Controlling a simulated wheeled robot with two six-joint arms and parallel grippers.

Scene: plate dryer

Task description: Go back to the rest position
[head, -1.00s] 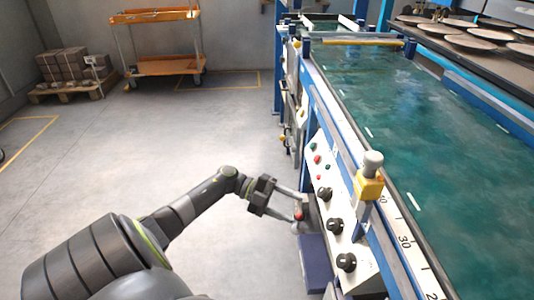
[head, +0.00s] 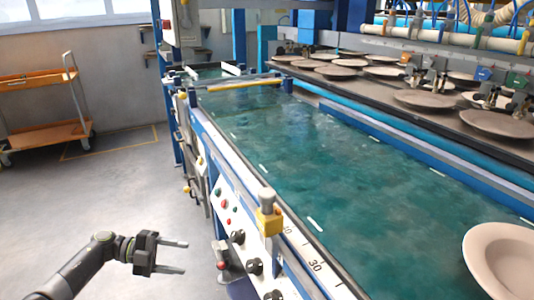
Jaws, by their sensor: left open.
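My left gripper (head: 185,256) is at the lower left of the head view, its arm coming in from the lower left corner. Its two fingers are spread, with nothing between them, and point right toward the machine's side. A red button (head: 221,265) on the machine's side is just right of the fingertips, with a visible gap. My right gripper does not show.
The control panel (head: 228,213) carries black knobs and small buttons. The green conveyor belt (head: 300,165) runs back beside it. A plate (head: 503,258) lies at lower right; several more lie on the dark conveyor behind. An orange cart (head: 45,136) stands left. Floor between is clear.

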